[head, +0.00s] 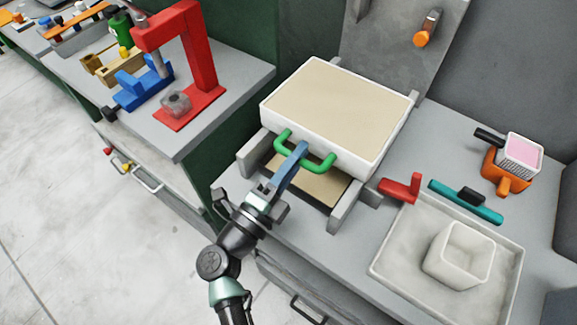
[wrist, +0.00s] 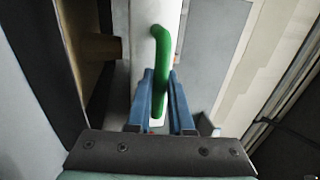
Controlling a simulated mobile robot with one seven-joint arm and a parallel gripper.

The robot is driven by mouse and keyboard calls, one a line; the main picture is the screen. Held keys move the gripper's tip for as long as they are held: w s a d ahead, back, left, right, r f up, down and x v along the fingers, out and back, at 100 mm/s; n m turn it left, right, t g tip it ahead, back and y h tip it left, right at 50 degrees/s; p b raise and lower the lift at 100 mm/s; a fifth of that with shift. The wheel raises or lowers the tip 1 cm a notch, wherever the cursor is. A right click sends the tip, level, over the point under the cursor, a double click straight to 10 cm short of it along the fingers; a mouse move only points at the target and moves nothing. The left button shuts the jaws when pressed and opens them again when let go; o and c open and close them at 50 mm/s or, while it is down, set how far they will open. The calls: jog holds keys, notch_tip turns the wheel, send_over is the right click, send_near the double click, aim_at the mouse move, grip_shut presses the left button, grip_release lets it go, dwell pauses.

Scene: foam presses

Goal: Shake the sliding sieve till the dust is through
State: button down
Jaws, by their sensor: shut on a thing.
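The sliding sieve (head: 336,104) is a white box frame with a flat tan surface inside, resting on grey rails (head: 351,204). A green handle (head: 318,165) sticks out from its near side. My gripper (head: 300,150) is shut on this handle; its blue fingers hide part of it. In the wrist view the green handle (wrist: 160,62) runs down between the two blue fingers (wrist: 160,95). A tan surface (head: 312,181) shows below the sieve between the rails. I cannot tell from this view whether dust is still in the sieve.
A shallow grey tray (head: 399,265) with a white square cup (head: 458,254) stands at the right. A red block (head: 401,187), a teal bar tool (head: 466,202) and an orange holder (head: 507,180) lie behind it. A red press (head: 197,60) stands on the left bench.

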aim_at(311, 144)
jog(key=x, duration=0.3)
jog(key=f+x, duration=0.1)
jog(key=x, duration=0.1)
jog(key=shift+w+d+b, duration=0.1)
jog(key=shift+w+b, duration=0.1)
jog(key=shift+b, duration=0.2)
jog(key=shift+d+r, duration=0.1)
jog(key=shift+w, duration=0.1)
jog(key=c, duration=0.8)
grip_release()
jog(key=shift+w, duration=0.1)
jog(key=b+v, duration=0.1)
jog(key=v, duration=1.2)
